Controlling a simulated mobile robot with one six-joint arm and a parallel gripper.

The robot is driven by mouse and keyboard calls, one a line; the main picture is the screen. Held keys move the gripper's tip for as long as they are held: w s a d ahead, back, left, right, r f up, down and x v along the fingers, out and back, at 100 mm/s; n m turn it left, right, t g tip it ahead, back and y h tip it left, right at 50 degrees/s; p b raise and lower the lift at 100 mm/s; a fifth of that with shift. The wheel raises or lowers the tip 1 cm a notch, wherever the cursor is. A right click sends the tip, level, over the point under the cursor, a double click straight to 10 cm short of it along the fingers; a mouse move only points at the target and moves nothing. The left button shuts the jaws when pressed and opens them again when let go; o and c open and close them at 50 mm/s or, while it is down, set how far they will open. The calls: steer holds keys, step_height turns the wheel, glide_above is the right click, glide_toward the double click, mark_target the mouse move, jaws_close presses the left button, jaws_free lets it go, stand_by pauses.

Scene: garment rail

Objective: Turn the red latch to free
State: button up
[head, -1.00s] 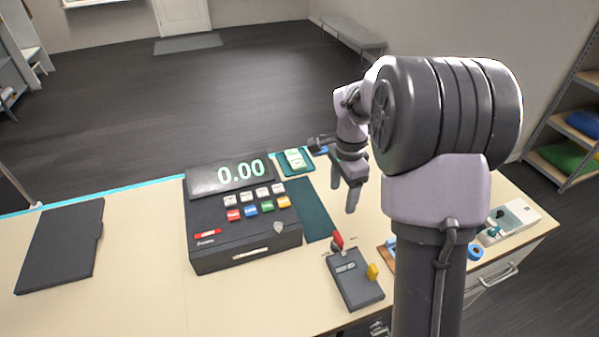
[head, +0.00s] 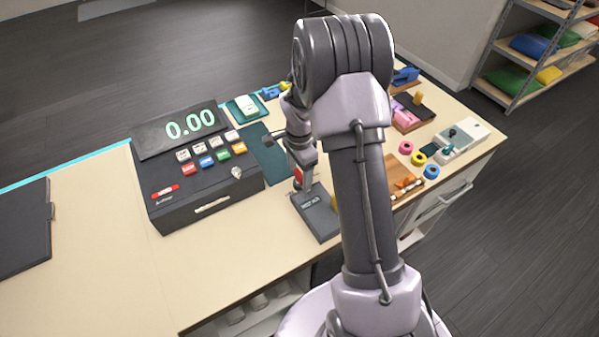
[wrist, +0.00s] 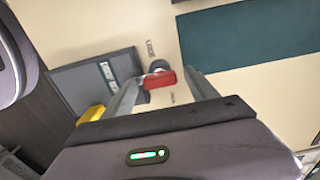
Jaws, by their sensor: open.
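The red latch (head: 299,176) stands at the far edge of a dark grey box (head: 318,217) on the counter. In the wrist view the red latch (wrist: 160,77) lies crosswise on a dark round pivot. My gripper (head: 302,182) is over the latch, pointing down. In the wrist view my gripper (wrist: 163,80) is open, with one finger on each side of the latch; I cannot tell whether either touches it. Small labels flank the pivot, too small to read. A yellow part (wrist: 92,114) sits on the box's side. My arm hides part of the box in the head view.
A cash register (head: 205,170) reading 0.00 stands left of the box, with a dark green mat (head: 264,153) between. Coloured rings (head: 418,158) and a wooden block (head: 399,174) lie to the right. A dark folder (head: 25,225) lies far left; the counter between is clear.

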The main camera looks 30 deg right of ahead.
steer(key=shift+c, duration=0.5)
steer(key=c, duration=1.3)
steer(key=shift+o, duration=0.2)
steer(key=n, duration=0.9)
steer(key=shift+r, duration=0.1)
steer(key=n, duration=0.5)
steer(key=shift+n+p, duration=0.55)
steer(key=shift+n, duration=1.35)
